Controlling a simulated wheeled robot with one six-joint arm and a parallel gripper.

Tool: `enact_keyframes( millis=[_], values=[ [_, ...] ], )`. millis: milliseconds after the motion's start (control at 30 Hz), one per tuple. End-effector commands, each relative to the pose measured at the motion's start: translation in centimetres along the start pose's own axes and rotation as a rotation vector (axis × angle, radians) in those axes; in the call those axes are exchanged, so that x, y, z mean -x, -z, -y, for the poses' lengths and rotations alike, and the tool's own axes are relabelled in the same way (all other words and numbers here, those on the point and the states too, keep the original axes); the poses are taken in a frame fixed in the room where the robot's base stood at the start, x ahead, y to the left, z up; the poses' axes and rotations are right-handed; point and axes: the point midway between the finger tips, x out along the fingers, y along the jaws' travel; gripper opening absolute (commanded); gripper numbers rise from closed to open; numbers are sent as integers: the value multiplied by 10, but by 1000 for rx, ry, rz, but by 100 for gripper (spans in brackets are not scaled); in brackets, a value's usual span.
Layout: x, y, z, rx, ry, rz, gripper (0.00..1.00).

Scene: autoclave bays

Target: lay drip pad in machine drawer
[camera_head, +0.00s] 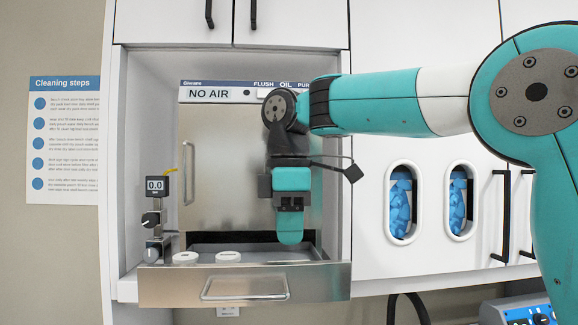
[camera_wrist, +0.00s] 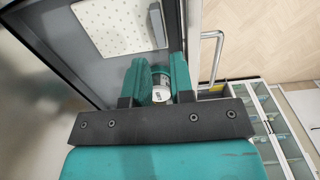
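A white pad with a grid of small dots (camera_wrist: 115,25) lies flat in the upper left of the wrist view, apart from my fingers; I take it for the drip pad. It seems to lie inside the pulled-out metal drawer (camera_head: 170,290). I cannot make it out clearly in the head view. My gripper (camera_head: 290,230) points down at the right part of the drawer. In the wrist view its teal fingers (camera_wrist: 161,85) stand apart. A small white round thing with a dark label (camera_wrist: 162,95) shows between them; I cannot tell whether they touch it.
Two white discs (camera_head: 228,256) sit at the drawer's left. A gauge reading 0.0 (camera_head: 157,186) stands left of them. The drawer handle (camera_head: 245,287) projects forward. The steel machine front (camera_head: 215,160) rises behind. Shelving with compartments (camera_wrist: 265,110) stands at the right in the wrist view.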

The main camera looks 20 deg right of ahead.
Motion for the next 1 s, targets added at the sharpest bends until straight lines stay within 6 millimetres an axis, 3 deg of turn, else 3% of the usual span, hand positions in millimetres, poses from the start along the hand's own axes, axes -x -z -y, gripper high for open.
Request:
enact_keyframes(
  millis=[33,167,600,1000],
  values=[
    [19,0,0,0,0,0,22],
    [41,0,0,0,0,0,22],
    [60,0,0,1,-2,2,22],
    [62,0,0,0,1,0,22]
  ],
)
